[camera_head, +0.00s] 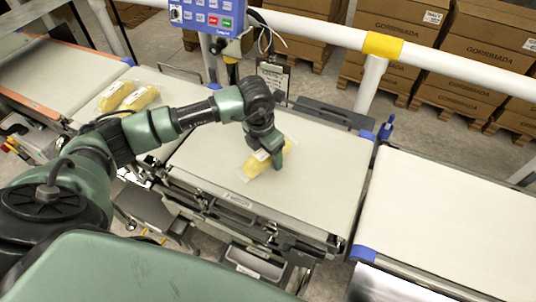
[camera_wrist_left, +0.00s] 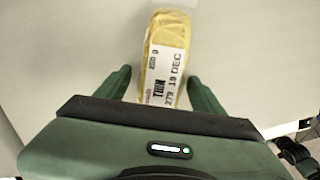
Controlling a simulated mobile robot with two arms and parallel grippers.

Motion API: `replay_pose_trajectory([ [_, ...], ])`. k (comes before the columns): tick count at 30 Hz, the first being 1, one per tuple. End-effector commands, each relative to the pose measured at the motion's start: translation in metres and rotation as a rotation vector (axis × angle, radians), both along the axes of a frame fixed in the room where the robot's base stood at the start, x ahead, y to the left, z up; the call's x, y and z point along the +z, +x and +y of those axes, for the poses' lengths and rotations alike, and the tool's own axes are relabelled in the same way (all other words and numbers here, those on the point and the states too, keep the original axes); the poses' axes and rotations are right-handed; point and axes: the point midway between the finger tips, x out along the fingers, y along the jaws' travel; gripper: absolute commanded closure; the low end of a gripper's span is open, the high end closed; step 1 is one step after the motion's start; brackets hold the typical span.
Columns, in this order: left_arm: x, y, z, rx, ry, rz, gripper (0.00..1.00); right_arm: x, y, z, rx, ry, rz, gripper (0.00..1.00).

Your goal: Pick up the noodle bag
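A yellow noodle bag (camera_head: 254,168) in clear wrap with a white label lies flat on the middle belt. In the left wrist view the noodle bag (camera_wrist_left: 168,32) points away from the gripper, its printed label facing up. My left gripper (camera_head: 279,158) is down at the bag. In the left wrist view the left gripper (camera_wrist_left: 160,77) has its fingers apart, one on each side of the bag's near end, with a gap to the bag on both sides. The bag's nearest end is hidden by the gripper body. My right gripper is not in view.
Two similar yellow bags (camera_head: 127,97) lie on the belt to the left. The middle belt (camera_head: 315,195) is otherwise clear, and an empty belt (camera_head: 455,220) is on the right. A white rail (camera_head: 315,30) and a blue control panel (camera_head: 210,17) stand behind.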

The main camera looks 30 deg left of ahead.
Motion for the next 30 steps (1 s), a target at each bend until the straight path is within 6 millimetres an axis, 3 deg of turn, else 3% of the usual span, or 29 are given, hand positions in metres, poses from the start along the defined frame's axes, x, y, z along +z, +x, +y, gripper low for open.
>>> replay_pose_trajectory([
  [1, 0.000, 0.000, 0.000, 0.000, 0.000, 0.000, 0.49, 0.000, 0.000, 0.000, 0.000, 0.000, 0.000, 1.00],
  [6, 0.001, 0.000, 0.000, 0.000, 0.000, -0.001, 0.96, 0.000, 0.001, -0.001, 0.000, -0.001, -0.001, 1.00],
  [7, 0.001, 0.000, 0.000, 0.000, 0.000, -0.001, 1.00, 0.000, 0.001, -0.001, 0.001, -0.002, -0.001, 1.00],
  [20, 0.012, 0.001, 0.000, 0.000, -0.001, -0.004, 1.00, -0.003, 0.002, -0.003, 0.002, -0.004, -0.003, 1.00],
  [25, 0.036, 0.002, 0.000, -0.001, -0.002, -0.007, 1.00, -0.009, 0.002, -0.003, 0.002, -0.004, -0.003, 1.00],
  [30, 0.075, 0.003, 0.000, -0.001, -0.002, -0.010, 1.00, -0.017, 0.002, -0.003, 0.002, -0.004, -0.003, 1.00],
])
